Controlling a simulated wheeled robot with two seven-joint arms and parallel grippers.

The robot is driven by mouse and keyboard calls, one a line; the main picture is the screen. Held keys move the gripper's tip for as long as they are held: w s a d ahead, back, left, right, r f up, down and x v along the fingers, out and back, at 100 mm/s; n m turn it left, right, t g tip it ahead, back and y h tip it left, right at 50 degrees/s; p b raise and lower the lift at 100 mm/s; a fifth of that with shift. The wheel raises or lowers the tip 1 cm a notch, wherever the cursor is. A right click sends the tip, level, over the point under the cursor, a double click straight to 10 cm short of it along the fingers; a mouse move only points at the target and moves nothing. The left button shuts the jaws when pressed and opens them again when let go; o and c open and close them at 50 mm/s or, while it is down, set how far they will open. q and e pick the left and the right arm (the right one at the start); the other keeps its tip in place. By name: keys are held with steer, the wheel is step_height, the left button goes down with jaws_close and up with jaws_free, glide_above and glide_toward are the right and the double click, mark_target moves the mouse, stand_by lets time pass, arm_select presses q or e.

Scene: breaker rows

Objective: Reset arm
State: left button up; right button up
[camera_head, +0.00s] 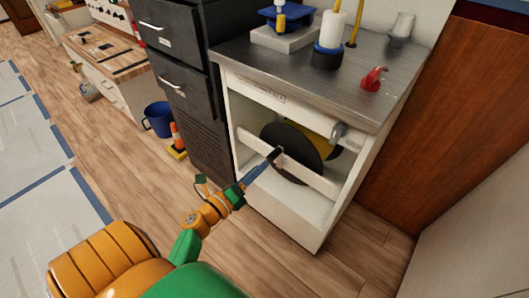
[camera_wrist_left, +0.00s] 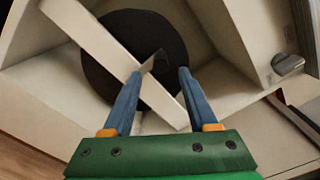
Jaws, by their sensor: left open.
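My left arm reaches in from the lower left of the head view. Its gripper (camera_head: 273,158) is at the front of an open white cabinet (camera_head: 312,232), close to a white bar (camera_head: 318,181) across the opening. In the left wrist view the gripper's blue fingers (camera_wrist_left: 160,73) are spread apart, with part of the white bar (camera_wrist_left: 98,42) seen between and beyond them. A small grey pointed piece shows between the fingertips; I cannot tell what it is. I cannot tell whether the fingers touch the bar. My right gripper is out of view.
Behind the bar is a large black disc (camera_head: 301,143), with a yellow one (camera_head: 318,124) behind. The steel counter (camera_head: 345,91) holds a red item (camera_head: 373,79) and a paper-roll stand (camera_head: 329,45).

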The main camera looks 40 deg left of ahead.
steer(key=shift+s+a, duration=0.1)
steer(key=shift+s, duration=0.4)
arm_select(q)
steer(key=s+d+f+m+g+h, duration=0.1)
steer(key=s+d+f+m+g, duration=0.25)
steer(key=f+m, duration=0.45)
steer(key=s+d+f+m+g, duration=0.35)
steer(key=f+m+g, duration=0.2)
steer(key=f, duration=0.55)
steer(key=s+d+f+m+g+y, duration=0.1)
steer(key=s+f+m+g, duration=0.1)
steer(key=s+f+m, duration=0.55)
steer(key=s+f+m+g+y, duration=0.1)
steer(key=s+f+m+g, duration=0.15)
steer(key=s+m, duration=0.85)
steer(key=s+d+f+m+g+y, duration=0.1)
steer(key=s+f+m+g, duration=0.25)
steer(key=m, duration=0.95)
step_height(320, 180, up, 21)
steer(key=s+m+p, duration=0.3)
steer(key=p, duration=1.8)
steer(key=shift+d+p, duration=0.2)
steer(key=shift+p, duration=0.2)
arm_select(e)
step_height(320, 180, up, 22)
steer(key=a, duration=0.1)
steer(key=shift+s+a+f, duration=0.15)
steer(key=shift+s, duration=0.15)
